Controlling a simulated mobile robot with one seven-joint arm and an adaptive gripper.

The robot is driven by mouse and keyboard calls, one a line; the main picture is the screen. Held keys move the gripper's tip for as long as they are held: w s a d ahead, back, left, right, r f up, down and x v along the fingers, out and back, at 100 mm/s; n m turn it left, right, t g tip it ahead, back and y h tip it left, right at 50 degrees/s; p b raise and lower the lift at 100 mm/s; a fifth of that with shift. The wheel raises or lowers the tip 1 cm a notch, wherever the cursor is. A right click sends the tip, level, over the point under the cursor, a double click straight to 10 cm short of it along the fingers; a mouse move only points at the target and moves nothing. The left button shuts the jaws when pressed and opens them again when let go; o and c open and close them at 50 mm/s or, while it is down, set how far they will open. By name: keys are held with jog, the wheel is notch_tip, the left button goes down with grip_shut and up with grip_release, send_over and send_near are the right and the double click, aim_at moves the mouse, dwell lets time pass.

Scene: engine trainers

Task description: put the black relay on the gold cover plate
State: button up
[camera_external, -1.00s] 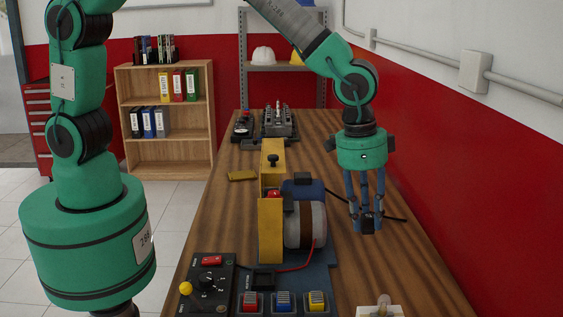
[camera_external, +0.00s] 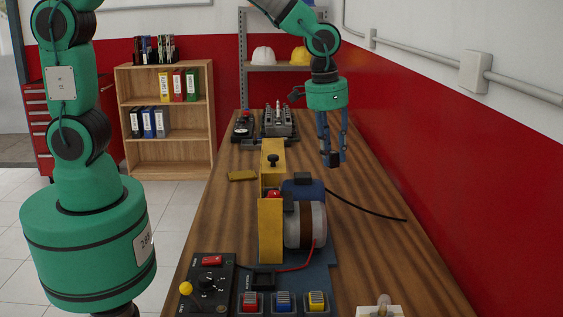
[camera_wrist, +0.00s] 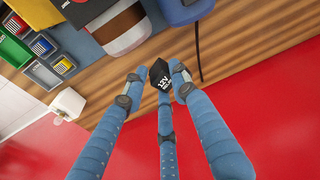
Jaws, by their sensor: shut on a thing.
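The black relay (camera_wrist: 160,77) is held between the blue fingers of my gripper (camera_wrist: 155,90) in the wrist view, its white "12V" lettering showing. In the external view the relay (camera_external: 333,159) hangs at the tips of my gripper (camera_external: 331,154), above the table and apart from it, behind and to the right of the yellow motor frame. The gold cover plate (camera_external: 242,175) lies flat on the table to the left of the yellow frame, well left of my gripper. Nothing lies on the plate.
The motor trainer with its yellow frame (camera_external: 271,228) and blue block (camera_external: 303,190) stands between my gripper and the plate. A black cable (camera_external: 370,210) lies on the right of the table. A grey engine block (camera_external: 278,123) and a dark device (camera_external: 243,125) stand at the far end.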

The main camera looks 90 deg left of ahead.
jog(key=s+a+n, duration=0.2)
jog(key=s+a, duration=0.3)
jog(key=a, duration=0.2)
jog(key=s+a+n, duration=0.2)
jog(key=s+a, duration=0.3)
jog(key=a, duration=0.1)
jog(key=s+a+n, duration=0.2)
jog(key=s+a, duration=0.3)
jog(key=a, duration=0.2)
jog(key=shift+a+r+g+y+b, duration=0.1)
jog(key=shift+a+g+y+b, duration=0.2)
jog(key=shift+g+y+b, duration=0.1)
jog(key=s+a+f+n+g+b, duration=0.1)
jog(key=s+a+n, duration=0.35)
jog(key=s, duration=0.65)
jog(key=s+a+n, duration=0.3)
jog(key=s+a, duration=0.3)
jog(key=s, duration=0.5)
notch_tip(320, 180, down, 15)
jog(key=shift+s+d+m+p, duration=0.1)
jog(key=shift+m+p, duration=0.35)
jog(key=shift+p, duration=0.3)
jog(key=shift+f, duration=0.1)
